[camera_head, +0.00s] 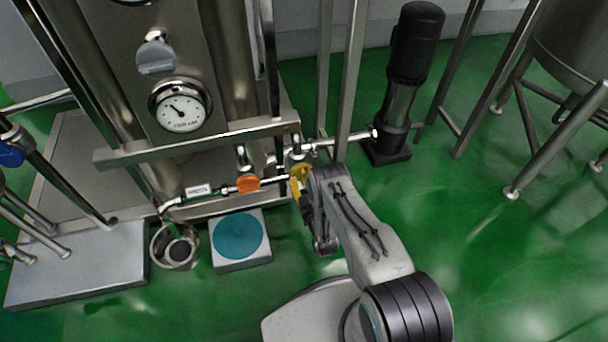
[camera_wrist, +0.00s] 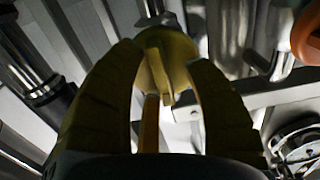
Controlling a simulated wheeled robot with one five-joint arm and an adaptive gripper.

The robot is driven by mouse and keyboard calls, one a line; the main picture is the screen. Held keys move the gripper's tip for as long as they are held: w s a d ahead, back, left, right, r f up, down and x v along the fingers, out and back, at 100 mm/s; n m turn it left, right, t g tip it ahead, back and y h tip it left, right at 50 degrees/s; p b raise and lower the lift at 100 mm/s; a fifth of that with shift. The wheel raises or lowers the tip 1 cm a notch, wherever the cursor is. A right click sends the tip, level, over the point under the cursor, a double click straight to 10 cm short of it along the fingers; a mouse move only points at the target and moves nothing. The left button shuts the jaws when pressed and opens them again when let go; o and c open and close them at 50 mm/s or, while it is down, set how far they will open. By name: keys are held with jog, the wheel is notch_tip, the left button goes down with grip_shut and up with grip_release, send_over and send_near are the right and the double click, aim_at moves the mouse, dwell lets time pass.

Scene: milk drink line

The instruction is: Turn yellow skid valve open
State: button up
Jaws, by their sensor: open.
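The yellow skid valve (camera_head: 299,174) sits on the pipework at the skid's front right corner in the head view. In the wrist view its round yellow handle (camera_wrist: 178,50) with a raised grip bar lies straight ahead at the top centre. My gripper (camera_wrist: 166,66) is open, with one finger on each side of the handle's grip bar. I cannot tell whether either finger touches it. In the head view my gripper (camera_head: 306,205) is at the valve, and my arm partly hides both.
An orange valve handle (camera_head: 248,183) is just left of the yellow one, and also shows in the wrist view (camera_wrist: 308,36). A blue-topped block (camera_head: 238,237) and a metal bowl (camera_head: 175,246) lie below. A black-topped pump (camera_head: 413,50) stands right. Green floor is free at lower right.

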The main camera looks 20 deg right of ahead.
jog(key=shift+r, duration=5)
